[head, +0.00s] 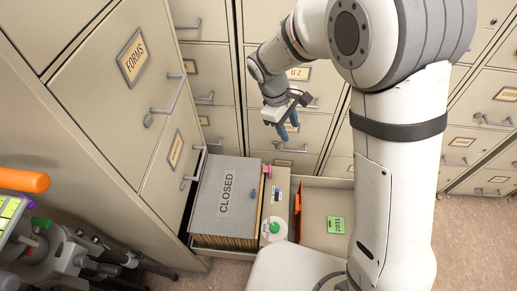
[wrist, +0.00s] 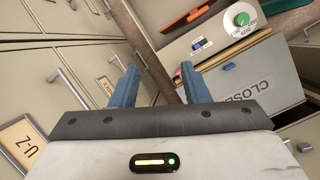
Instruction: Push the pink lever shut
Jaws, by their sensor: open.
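The pink lever (head: 267,169) is a small piece at the back edge of the open drawer, beside the grey CLOSED folder (head: 226,192). In the wrist view only a small bit of the pink lever (wrist: 178,73) shows, just beside the right finger, which partly hides it. My gripper (head: 288,127) is in the air behind and above the drawer, its blue fingers pointing down. In the wrist view my gripper (wrist: 160,70) is open, with nothing between the fingers. It looks apart from the lever. The lever's exact angle is too small to tell.
The open drawer also holds a white panel with a green knob (head: 274,228), an orange piece (head: 298,212) and a green 2031 label (head: 336,225). Filing cabinets with protruding handles (head: 166,101) stand at the left and back. An orange cylinder (head: 22,180) is at the left edge.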

